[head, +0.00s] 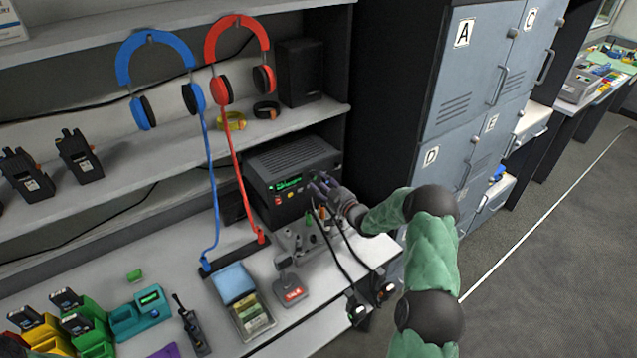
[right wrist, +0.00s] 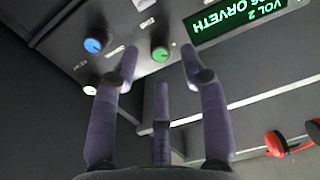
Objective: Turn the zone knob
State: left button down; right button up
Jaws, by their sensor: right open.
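The radio unit (head: 290,175), a dark box with a green display, stands on the desk under the shelf. In the right wrist view its front shows upside down, with a green knob (right wrist: 160,54) beside the lit display (right wrist: 235,22) and a blue knob (right wrist: 93,45) farther left. The knob labels are too small to read surely, so I cannot tell which is the zone knob. My right gripper (head: 326,188) is open at the unit's right front, and its fingertips (right wrist: 160,68) are spread around the green knob's position, contact unclear. My left gripper is not in view.
Black cables (head: 345,262) and a grey microphone base (head: 290,290) are in front. Grey lockers (head: 465,85) stand at the right.

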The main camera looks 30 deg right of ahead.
jog(key=shift+w+a, duration=0.15)
jog(key=shift+w, duration=0.9)
grip_shut()
